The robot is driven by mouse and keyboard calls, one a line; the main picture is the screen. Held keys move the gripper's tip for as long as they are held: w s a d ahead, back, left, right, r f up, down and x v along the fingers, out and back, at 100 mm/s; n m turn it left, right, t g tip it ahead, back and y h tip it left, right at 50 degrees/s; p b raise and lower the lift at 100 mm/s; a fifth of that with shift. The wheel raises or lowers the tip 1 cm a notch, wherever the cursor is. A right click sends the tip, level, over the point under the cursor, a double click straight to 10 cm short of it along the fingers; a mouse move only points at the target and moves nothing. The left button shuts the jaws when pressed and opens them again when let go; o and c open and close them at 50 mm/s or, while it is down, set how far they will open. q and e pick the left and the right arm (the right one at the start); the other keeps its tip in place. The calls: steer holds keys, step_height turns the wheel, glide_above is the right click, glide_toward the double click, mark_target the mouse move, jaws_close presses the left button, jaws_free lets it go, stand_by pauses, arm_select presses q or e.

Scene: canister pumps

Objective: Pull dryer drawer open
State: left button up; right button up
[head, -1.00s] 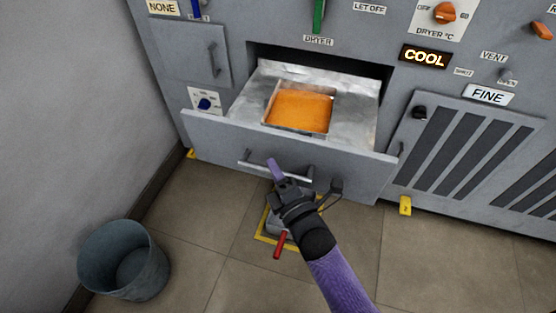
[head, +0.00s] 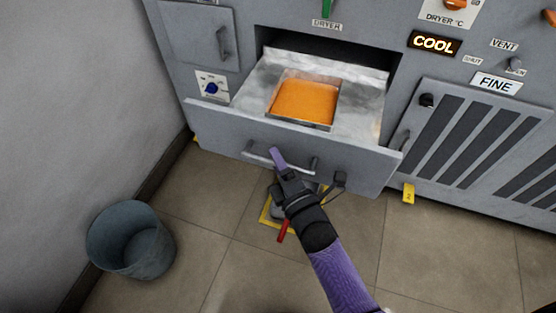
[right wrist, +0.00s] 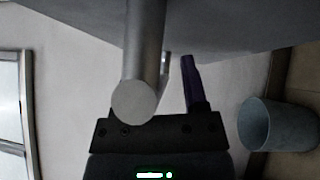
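The dryer drawer (head: 290,131) is partly pulled out of the grey cabinet, below the DRYER label. A metal pan of orange material (head: 303,101) sits inside it. The bar handle (head: 258,157) runs across the drawer front; its near end shows large in the right wrist view (right wrist: 140,98). My right gripper (head: 279,160) is at the middle of the handle. One purple finger (right wrist: 193,84) lies along the upper side of the bar; the other finger is hidden. The gripper appears shut on the handle. My left gripper is out of view.
A grey bucket (head: 131,240) stands on the floor at left, near the wall. A yellow-bordered floor item with a red handle (head: 283,232) lies below my right gripper. A louvred cabinet door (head: 470,135) is at right. The tiled floor in front is mostly clear.

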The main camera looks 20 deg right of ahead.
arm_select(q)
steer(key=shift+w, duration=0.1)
arm_select(e)
steer(key=shift+s, duration=0.1)
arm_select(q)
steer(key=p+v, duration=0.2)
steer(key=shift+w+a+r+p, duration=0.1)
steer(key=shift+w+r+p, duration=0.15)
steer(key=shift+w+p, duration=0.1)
arm_select(e)
steer(key=v, duration=0.9)
steer(key=shift+s, duration=0.4)
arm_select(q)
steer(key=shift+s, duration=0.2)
arm_select(e)
steer(key=shift+d, duration=0.15)
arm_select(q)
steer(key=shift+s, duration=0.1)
arm_select(e)
steer(key=shift+f, duration=0.1)
